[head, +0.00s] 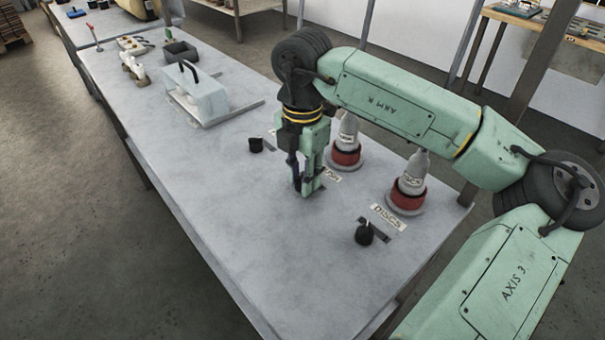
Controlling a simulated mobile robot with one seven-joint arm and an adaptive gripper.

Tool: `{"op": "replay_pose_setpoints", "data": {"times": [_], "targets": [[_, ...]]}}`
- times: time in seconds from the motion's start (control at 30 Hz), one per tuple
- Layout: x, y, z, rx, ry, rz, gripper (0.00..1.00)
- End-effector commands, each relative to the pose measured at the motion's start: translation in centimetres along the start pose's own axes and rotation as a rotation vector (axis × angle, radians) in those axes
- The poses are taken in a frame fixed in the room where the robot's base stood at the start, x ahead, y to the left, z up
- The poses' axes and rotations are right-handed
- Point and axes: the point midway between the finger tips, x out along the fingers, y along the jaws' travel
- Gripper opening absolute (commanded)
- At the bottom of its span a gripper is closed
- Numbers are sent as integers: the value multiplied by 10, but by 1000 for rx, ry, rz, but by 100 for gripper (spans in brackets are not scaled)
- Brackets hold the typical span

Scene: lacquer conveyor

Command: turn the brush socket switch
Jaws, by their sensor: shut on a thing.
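My gripper (306,188) points down at the table top, its fingers closed on a dark switch knob that they almost fully hide. A label (333,177) beside the fingers is partly covered, and I cannot read it fully. Just behind it stands a red socket (346,155) with a grey plug (348,130) upright in it. Which way the held knob points cannot be told.
A second red socket (407,197) with a grey plug stands to the right, with a label reading DISCS (388,216) and a black knob (364,234). Another black knob (256,145) is at left. A clear case (196,98) and a dark tray (181,53) stand farther back.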

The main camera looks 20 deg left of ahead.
Motion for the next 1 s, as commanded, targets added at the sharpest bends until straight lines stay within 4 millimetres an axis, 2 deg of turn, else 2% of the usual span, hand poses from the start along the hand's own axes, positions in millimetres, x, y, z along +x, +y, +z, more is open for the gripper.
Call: {"op": "replay_pose_setpoints", "data": {"times": [0.27, 0.47, 1.0], "targets": [[2, 0, 0, -42, -2, -1, 0], [3, 0, 1, -151, -2, -1, 0], [2, 0, 0, -646, -2, -1, 0]]}}
